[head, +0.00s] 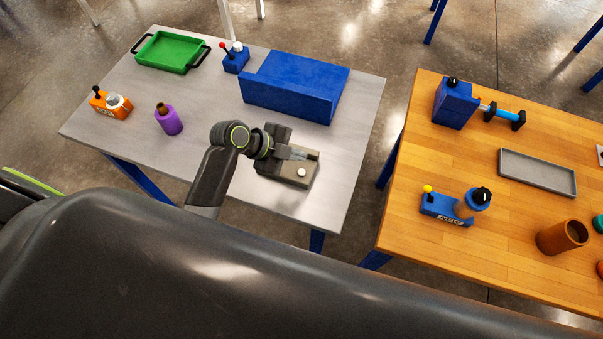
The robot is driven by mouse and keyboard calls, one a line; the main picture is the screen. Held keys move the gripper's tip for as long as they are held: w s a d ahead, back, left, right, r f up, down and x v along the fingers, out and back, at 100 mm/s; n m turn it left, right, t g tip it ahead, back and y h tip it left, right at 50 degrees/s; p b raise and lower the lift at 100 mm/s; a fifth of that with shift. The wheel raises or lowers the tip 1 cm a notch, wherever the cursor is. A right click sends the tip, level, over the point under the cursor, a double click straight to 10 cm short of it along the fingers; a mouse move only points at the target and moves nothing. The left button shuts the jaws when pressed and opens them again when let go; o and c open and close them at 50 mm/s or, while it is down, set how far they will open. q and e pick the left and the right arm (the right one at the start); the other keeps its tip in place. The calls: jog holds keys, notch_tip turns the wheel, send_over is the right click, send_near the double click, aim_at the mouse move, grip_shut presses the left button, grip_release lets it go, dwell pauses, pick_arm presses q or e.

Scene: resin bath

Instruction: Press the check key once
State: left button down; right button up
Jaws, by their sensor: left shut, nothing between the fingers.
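A grey-brown box (283,173) sits near the right front part of the grey table. A small round pale button (301,173), which may be the check key, shows on it; I see no label. My left gripper (313,155) is shut and empty. It reaches over the box from the left, with its fingertips just behind the button in the picture. I cannot tell whether the fingers touch the box, and they hide part of it. My right gripper is not in view.
The grey table (225,178) also holds a blue block (290,90), a purple bottle (168,120), an orange device (110,104), a small blue device (235,60) and a green tray (171,52). A wooden table (400,215) with several items stands right, across a gap.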

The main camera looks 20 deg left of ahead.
aim_at(302, 172)
pick_arm(q)
notch_tip(302, 172, down, 5)
jog(key=b, duration=0.3)
jog(key=shift+r, duration=0.1)
dwell(0.4)
dwell(1.4)
jog(key=shift+f+b, duration=0.45)
jog(key=shift+f+b, duration=0.5)
dwell(0.5)
jog(key=shift+r, duration=0.1)
jog(key=shift+r+p, duration=0.8)
jog(key=shift+r, duration=0.05)
